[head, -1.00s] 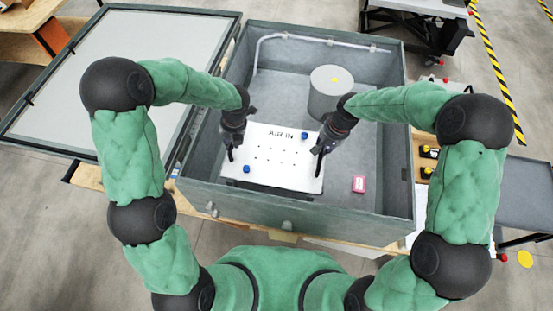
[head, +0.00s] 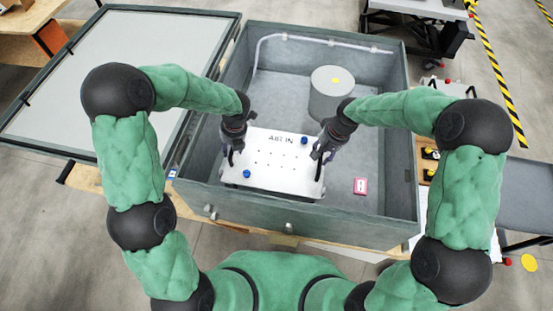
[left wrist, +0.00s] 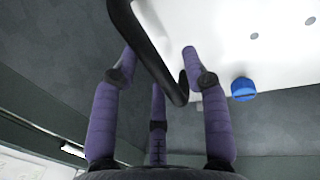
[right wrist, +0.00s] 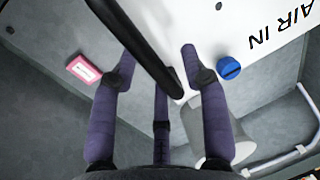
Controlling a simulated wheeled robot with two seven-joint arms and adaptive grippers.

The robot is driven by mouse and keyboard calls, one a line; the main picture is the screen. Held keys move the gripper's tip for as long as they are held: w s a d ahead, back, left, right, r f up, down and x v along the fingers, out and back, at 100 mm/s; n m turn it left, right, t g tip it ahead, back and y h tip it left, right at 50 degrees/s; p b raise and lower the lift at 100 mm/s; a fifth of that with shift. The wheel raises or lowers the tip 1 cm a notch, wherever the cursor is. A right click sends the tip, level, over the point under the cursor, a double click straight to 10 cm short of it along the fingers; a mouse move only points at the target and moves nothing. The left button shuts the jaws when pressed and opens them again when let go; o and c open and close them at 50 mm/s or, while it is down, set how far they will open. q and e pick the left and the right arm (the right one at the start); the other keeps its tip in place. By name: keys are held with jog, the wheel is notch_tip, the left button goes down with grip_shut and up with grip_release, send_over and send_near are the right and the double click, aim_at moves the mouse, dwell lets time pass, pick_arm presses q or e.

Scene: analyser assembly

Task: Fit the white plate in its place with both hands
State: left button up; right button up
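The white plate (head: 275,165), printed "AIR IN", is inside the grey open box, toward its front left. It has small holes, two blue knobs and a black bar handle on each side. In each wrist view the bar runs slantwise between the fingers. The plate's front edge shows close to the box's front wall. What lies under the plate is hidden.
The grey box (head: 300,207) has high walls around the plate. A grey cylinder (head: 330,100) stands behind it and a pink block (head: 360,186) lies to its right. A pale pipe (head: 330,43) runs along the back wall.

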pick_arm(q)
jog(key=shift+r, duration=0.1)
notch_tip(320, 180, up, 12)
jog(key=d, duration=0.2)
jog(key=shift+s+d+f, duration=0.15)
jog(key=shift+f, duration=0.05)
pick_arm(e)
notch_tip(320, 180, up, 12)
jog(key=d, duration=0.2)
jog(key=shift+d, duration=0.2)
jog(key=shift+s+f, duration=0.1)
jog(key=shift+f, duration=0.05)
pick_arm(q)
jog(key=shift+f, duration=0.1)
dwell(0.4)
